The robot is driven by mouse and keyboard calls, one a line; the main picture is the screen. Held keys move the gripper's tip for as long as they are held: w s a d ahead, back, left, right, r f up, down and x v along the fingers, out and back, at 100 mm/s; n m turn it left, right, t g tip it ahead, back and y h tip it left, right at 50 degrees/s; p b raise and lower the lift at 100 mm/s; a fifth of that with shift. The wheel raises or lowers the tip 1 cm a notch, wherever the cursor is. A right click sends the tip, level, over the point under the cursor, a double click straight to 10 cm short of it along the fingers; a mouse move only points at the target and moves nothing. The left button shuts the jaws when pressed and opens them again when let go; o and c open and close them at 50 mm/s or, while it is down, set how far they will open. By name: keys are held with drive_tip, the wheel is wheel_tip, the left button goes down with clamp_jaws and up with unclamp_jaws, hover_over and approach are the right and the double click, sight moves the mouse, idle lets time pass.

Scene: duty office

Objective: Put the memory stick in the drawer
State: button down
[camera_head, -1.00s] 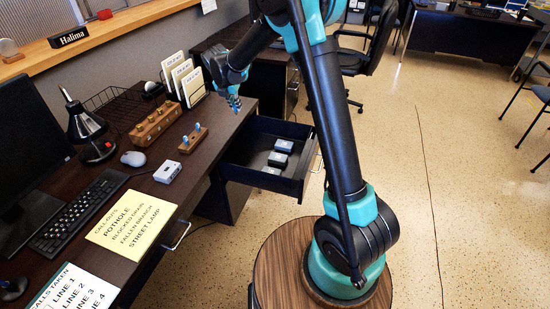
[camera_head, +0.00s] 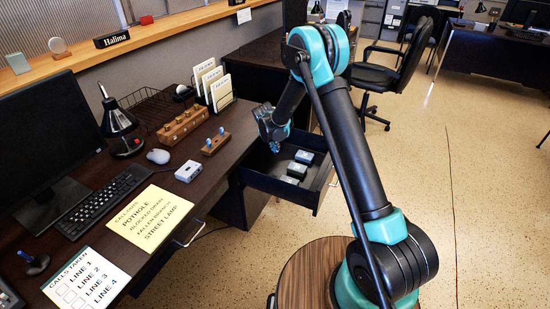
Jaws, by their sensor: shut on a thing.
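The open drawer (camera_head: 272,187) juts out from the desk's right end and holds several small dark boxes with pale tops (camera_head: 297,170). My gripper (camera_head: 274,145) is over the drawer's back left part, close to the desk edge, pointing down. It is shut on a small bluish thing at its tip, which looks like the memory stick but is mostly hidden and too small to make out. A small wooden stand (camera_head: 215,144) with blue-topped pieces in it is on the desk, left of my gripper.
The dark desk (camera_head: 160,180) bears a longer wooden block (camera_head: 183,126), upright cards (camera_head: 212,85), a white box (camera_head: 189,172), a mouse, a keyboard, a lamp and a yellow sheet. An office chair (camera_head: 385,75) stands behind. The floor at right is clear.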

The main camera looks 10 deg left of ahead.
drive_tip(key=shift+f, duration=2.95)
drive_tip(key=shift+f, duration=0.15)
drive_tip(key=c, duration=1.7)
unclamp_jaws()
drive_tip(key=v, duration=1.2)
drive_tip(key=shift+r, duration=0.25)
